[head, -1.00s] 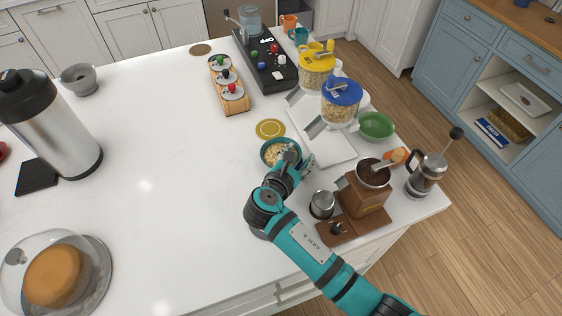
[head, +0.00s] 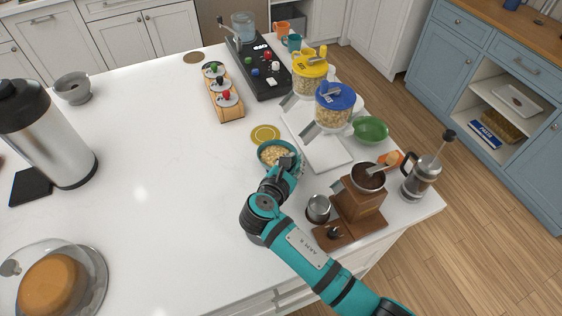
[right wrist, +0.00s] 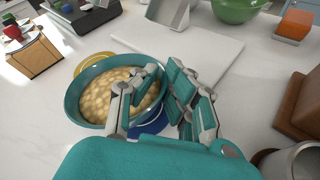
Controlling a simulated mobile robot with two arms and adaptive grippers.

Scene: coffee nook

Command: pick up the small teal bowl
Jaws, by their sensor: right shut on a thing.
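The small teal bowl (head: 262,160) is full of pale, round pieces. It is near the yellow mat, left of the white board, and also shows in the right wrist view (right wrist: 74,104). My right gripper (head: 292,163) is shut on its near right rim, one finger inside and one outside, as the right wrist view (right wrist: 158,98) shows. A blue disc (right wrist: 155,124) shows partly beneath the bowl there. The bowl looks slightly raised, but the gap is hard to judge. My left gripper is not in view.
A yellow mat (head: 265,134) lies just behind the bowl. A white board (head: 325,150) with cereal dispensers stands right. A steel cup (head: 318,208) and wooden grinder (head: 360,200) are close to my right arm. The counter's left middle is clear.

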